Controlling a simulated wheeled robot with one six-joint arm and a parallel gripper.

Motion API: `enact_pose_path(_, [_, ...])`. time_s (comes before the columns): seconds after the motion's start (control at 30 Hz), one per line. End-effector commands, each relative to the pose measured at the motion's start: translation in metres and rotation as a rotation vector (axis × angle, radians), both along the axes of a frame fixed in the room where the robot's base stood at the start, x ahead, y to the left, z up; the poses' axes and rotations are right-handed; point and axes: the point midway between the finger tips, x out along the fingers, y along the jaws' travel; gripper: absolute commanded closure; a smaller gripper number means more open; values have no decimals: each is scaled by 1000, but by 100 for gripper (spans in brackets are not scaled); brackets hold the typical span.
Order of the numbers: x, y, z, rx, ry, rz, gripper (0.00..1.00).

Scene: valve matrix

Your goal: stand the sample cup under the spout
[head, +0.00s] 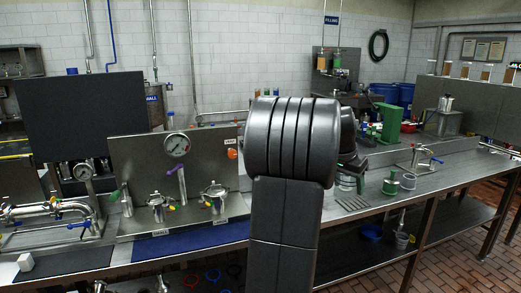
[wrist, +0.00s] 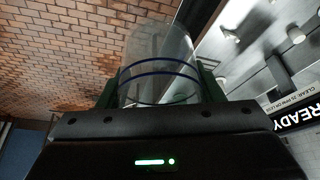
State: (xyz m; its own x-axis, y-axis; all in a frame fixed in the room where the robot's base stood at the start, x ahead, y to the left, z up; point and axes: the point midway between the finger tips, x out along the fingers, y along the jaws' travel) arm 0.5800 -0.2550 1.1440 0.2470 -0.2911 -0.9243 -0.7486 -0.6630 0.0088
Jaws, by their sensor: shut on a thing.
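The sample cup (wrist: 158,62), a clear cylinder with dark blue rings, stands out between the green fingers of my gripper (wrist: 162,88) in the wrist view. My gripper is shut on it. In the head view my own arm hides most of the gripper, and a clear piece with green beside it (head: 346,183) shows just right of the arm, low over the bench. A metal tap fitting with a blue handle (head: 423,157) stands on the bench to the right. I cannot tell for sure which fitting is the spout.
The steel bench (head: 440,182) runs across the view. A green can (head: 391,183) and a grey one (head: 408,181) stand right of my arm, near a slotted grate (head: 354,203). A green stand (head: 388,123) is behind. A black READY sign (wrist: 290,118) shows in the wrist view.

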Motion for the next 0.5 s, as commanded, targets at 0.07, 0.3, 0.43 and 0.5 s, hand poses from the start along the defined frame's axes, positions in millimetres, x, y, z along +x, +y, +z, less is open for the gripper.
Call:
enact_pose_path(0.07, [7, 9, -15, -2, 5, 36, 62])
enact_pose_path(0.3, [28, 45, -67, -7, 10, 169, 62])
enact_pose_path(0.43, [38, 79, -110, -8, 15, 281, 62])
enact_pose_path(0.5, [42, 104, -141, -9, 17, 362, 62])
